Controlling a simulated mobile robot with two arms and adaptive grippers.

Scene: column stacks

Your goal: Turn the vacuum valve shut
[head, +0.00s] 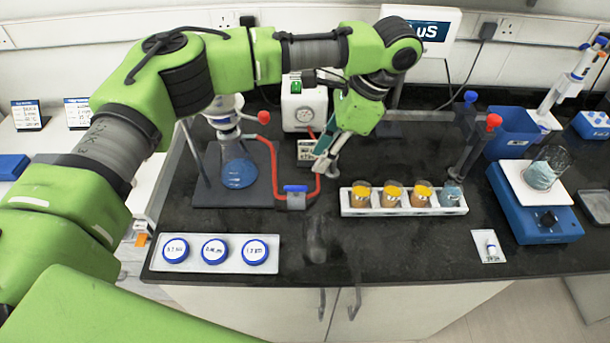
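The vacuum valve (296,200) is a small grey block with a blue handle (295,188) on top. The handle lies left to right in the picture. Red hose (275,165) runs from the valve to the flask (238,170), which stands on a dark base and holds blue liquid. My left gripper (320,168) points down behind and to the right of the valve, apart from the handle. Its fingers are seen nearly side-on, so their gap cannot be made out. My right gripper is not in view.
A white pump box (304,103) stands behind the valve. A white rack (405,208) with several small filled vessels stands to the right. A tray of blue-rimmed lids (215,268) lies at front left. A blue balance (535,215) is at right. The black bench in front of the valve is clear.

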